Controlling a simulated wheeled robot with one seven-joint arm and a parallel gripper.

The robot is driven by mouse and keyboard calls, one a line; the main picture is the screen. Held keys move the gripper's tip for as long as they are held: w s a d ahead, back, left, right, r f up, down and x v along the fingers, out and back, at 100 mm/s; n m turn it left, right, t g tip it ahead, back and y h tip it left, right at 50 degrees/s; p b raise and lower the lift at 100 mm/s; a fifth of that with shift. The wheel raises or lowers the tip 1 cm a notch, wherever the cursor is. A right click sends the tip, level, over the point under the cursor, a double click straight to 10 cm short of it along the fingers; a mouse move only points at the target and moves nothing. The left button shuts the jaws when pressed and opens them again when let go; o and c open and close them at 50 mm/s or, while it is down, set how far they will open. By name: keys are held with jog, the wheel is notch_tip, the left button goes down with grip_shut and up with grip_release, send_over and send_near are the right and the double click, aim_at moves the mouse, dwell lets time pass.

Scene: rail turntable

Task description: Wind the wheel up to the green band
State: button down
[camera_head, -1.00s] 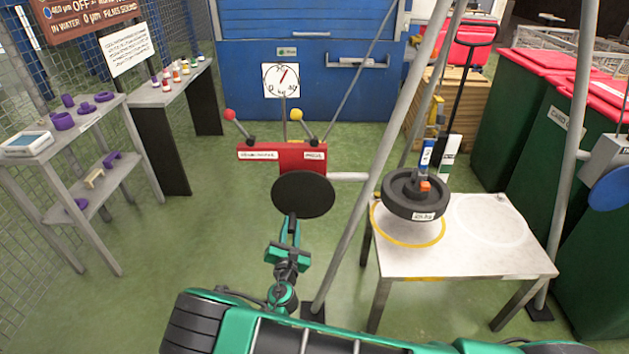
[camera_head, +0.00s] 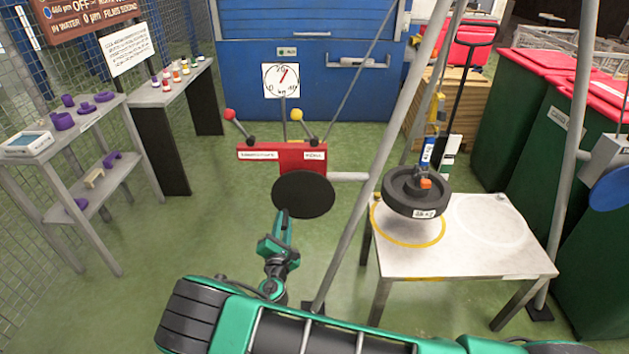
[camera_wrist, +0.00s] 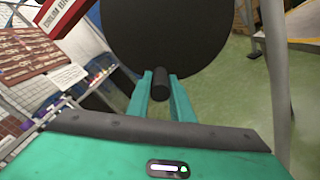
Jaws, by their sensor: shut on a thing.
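A dark wheel-shaped weight (camera_head: 416,192) with a white label hangs from a blue and orange hook (camera_head: 427,155). It hangs just above the table, over a yellow ring (camera_head: 408,243). A black crank disc (camera_head: 303,194) sits on the front of a red winch box (camera_head: 290,157). My gripper (camera_head: 284,215) is at the disc's lower left edge. In the wrist view its teal fingers are shut on the black crank handle (camera_wrist: 160,84), which sticks out from the disc.
A metal table (camera_head: 470,262) with yellow and white rings stands at the right. A slanted grey pole (camera_head: 375,160) rises between winch and table. Red and yellow knobbed levers (camera_head: 229,115) stick up from the winch. Shelves (camera_head: 85,140) line the left. Green floor is open at centre left.

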jog(key=shift+a+r, duration=0.25)
jog(key=shift+a, duration=0.1)
jog(key=shift+a+r+m, duration=0.35)
jog(key=shift+r+m, duration=0.2)
jog(key=shift+m, duration=0.3)
jog(key=shift+a+r+m, duration=0.35)
jog(key=shift+r+m, duration=0.15)
jog(key=shift+m, duration=0.35)
jog(key=c, duration=1.4)
grip_release()
jog(key=shift+c, duration=0.2)
jog(key=shift+o, duration=0.4)
jog(key=shift+d, duration=0.1)
jog(key=shift+f, duration=0.1)
jog(key=shift+s, duration=0.25)
jog(key=s, duration=0.7)
jog(key=shift+s, duration=0.25)
